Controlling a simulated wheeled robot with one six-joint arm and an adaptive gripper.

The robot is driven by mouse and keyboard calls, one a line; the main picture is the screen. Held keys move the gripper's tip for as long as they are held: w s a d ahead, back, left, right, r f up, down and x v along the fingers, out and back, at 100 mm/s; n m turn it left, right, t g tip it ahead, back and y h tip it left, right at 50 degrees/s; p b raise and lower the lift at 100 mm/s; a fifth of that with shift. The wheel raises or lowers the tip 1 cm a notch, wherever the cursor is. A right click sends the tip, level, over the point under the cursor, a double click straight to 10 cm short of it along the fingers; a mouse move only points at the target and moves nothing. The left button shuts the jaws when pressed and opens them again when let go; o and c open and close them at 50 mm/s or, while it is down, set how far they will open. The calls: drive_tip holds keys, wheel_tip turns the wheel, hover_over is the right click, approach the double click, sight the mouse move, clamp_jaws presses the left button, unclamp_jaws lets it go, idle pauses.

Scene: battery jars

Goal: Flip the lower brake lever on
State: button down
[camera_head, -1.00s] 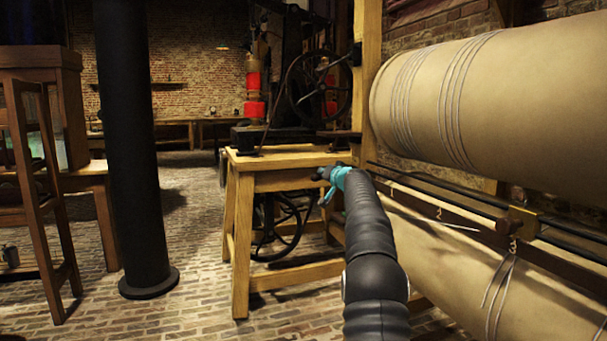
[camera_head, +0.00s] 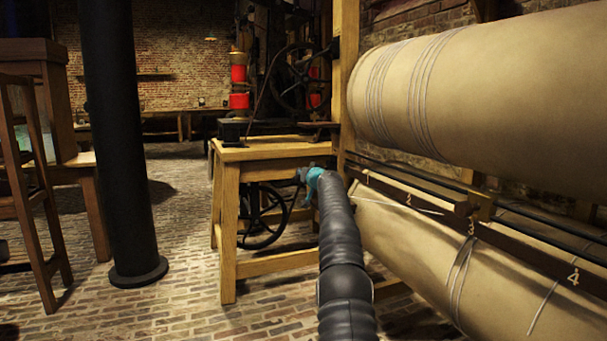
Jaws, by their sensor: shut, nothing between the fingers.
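My gripper (camera_head: 302,174), at the end of my black arm with a teal part behind it, is in front of the right end of the wooden stand (camera_head: 228,180). It is small and partly hidden by my arm, but its jaws look shut and empty. I cannot pick out the lower brake lever with certainty. A thin dark rod (camera_head: 261,88) leans upward above the stand. A dark spoked wheel (camera_head: 262,216) shows below the stand's top, and another wheel (camera_head: 300,78) stands above it.
Two large tan rollers, an upper (camera_head: 500,85) and a lower (camera_head: 410,235), fill the right side. A numbered rail (camera_head: 440,212) runs between them. A black column (camera_head: 122,150) and wooden furniture (camera_head: 35,190) stand left. Brick floor (camera_head: 180,240) is open between column and stand.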

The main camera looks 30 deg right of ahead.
drive_tip(key=shift+r, duration=0.1)
drive_tip(key=s+a+r+b, duration=0.1)
drive_tip(key=s+r+b, duration=0.3)
drive_tip(key=s, duration=0.6)
drive_tip(key=shift+s+r+b, duration=0.2)
drive_tip(key=shift+s+b, duration=0.1)
drive_tip(key=shift+b, duration=0.35)
drive_tip(key=shift+a, duration=0.1)
idle(0.6)
